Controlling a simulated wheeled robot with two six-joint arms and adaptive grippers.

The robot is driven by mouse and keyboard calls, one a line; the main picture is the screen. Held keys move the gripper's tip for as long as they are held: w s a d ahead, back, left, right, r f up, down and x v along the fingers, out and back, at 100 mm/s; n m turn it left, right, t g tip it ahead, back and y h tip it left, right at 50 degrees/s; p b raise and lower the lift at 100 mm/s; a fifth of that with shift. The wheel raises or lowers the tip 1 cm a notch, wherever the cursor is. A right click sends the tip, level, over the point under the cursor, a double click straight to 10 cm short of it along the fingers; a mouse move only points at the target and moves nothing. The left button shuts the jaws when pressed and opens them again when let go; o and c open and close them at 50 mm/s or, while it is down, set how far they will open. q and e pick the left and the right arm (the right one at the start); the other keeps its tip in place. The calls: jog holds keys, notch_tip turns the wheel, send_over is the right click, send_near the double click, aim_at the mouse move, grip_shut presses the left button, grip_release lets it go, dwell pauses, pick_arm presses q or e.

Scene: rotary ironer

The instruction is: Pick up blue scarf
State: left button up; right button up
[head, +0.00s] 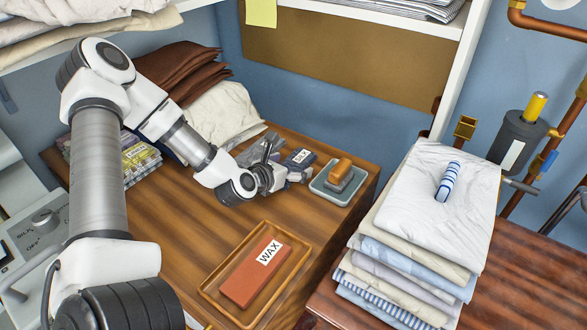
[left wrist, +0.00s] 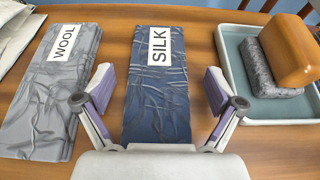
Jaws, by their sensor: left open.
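A dark blue folded scarf (left wrist: 157,100) with a white SILK label lies on the wooden top, in the middle of the left wrist view. In the head view the scarf (head: 299,158) is partly hidden by my gripper. My left gripper (left wrist: 160,88) is open, with one finger on each side of the scarf and nothing held. In the head view my left gripper (head: 277,176) is at the scarf's near end. I cannot tell its exact height above the wood. My right gripper is not in view.
A grey WOOL scarf (left wrist: 55,95) lies to the left and a blue-grey tray (left wrist: 232,62) with a brown-topped block to the right. A wooden tray (head: 297,261) holds a red WAX block (head: 255,273). Folded linens (head: 435,205) stand at right. A shelf (head: 455,32) hangs above.

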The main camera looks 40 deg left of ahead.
pick_arm(q)
jog(key=c, duration=1.1)
jog(key=shift+r, duration=0.1)
jog(key=shift+c, duration=0.2)
